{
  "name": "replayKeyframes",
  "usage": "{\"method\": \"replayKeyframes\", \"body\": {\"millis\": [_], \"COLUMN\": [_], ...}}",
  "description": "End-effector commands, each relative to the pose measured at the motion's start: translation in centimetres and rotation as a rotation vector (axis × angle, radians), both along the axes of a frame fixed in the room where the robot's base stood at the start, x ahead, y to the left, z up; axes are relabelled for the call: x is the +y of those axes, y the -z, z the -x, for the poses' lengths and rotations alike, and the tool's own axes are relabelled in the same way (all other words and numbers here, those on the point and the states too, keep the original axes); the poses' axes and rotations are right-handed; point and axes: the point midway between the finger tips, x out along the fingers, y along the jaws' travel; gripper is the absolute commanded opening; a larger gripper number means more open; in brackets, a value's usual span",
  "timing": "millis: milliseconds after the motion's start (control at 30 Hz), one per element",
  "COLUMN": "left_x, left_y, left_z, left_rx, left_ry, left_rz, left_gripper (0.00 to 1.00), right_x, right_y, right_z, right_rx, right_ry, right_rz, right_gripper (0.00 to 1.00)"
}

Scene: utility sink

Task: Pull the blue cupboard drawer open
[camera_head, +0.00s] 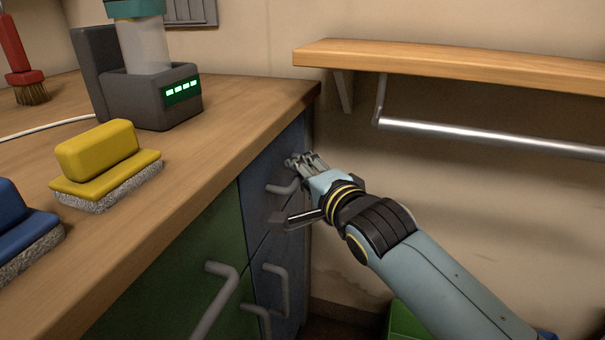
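The blue cupboard drawer (256,207) is in the cupboard front under the wooden worktop, at the far end. Its front looks flush with the cupboard, so it appears shut. Its grey bar handle (284,188) faces right. My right gripper (287,191) reaches in from the right and is open, one finger above the handle and one below it. The handle shows between the spread fingers; I cannot tell whether they touch it. My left gripper is not in view.
More blue front with a handle (281,290) lies below, and a green front (200,265) with a grey handle is nearer. A yellow brush (98,155), a blue brush (22,228) and a grey machine (150,98) stand on the worktop (215,150). A shelf (450,63) with a metal rail is at right.

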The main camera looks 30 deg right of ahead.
Motion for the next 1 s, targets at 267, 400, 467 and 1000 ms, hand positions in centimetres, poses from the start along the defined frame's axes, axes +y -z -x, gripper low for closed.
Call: {"method": "replayKeyframes", "body": {"millis": [267, 400, 467, 1000], "left_x": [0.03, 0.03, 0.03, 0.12], "left_y": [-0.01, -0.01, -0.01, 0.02], "left_z": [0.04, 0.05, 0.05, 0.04], "left_rx": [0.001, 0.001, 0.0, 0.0], "left_ry": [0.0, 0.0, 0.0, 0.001], "left_rz": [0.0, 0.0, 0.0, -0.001], "left_gripper": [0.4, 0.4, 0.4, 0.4], "right_x": [-0.01, 0.0, -0.01, -0.01], "right_y": [-0.02, 0.0, 0.03, 0.27], "right_z": [-0.08, -0.07, -0.06, 0.03], "right_rx": [0.0, 0.0, 0.001, 0.006], "right_ry": [0.0, 0.0, 0.0, 0.001], "right_rz": [0.0, 0.0, 0.0, -0.002], "right_gripper": [0.19, 0.01, 0.0, 0.0]}}
